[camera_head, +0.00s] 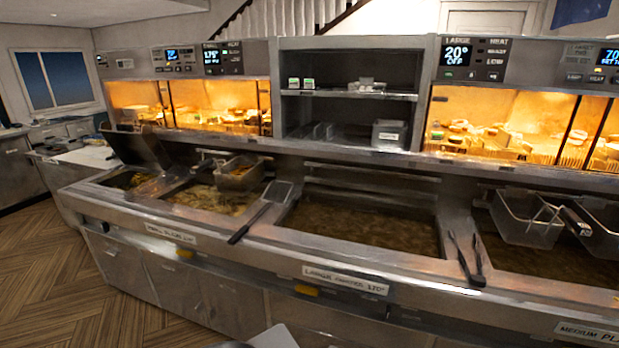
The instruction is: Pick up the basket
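Several wire frying baskets show, and I cannot tell which one the task means. One basket (240,176) sits at the back of the left fryer, with its front over the oil. A second basket (525,222) hangs at the back of the right fryer, with its handle pointing right and toward me. A third basket (603,215) stands beside it at the right edge, partly cut off. My gripper is not recognisable in this view.
A long-handled skimmer (262,210) lies across the divider left of the middle oil vat (365,228). Black tongs (469,262) rest on the divider to its right. Heated display cabinets (505,138) and a shelf rise behind. The wooden floor (50,265) is clear at left.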

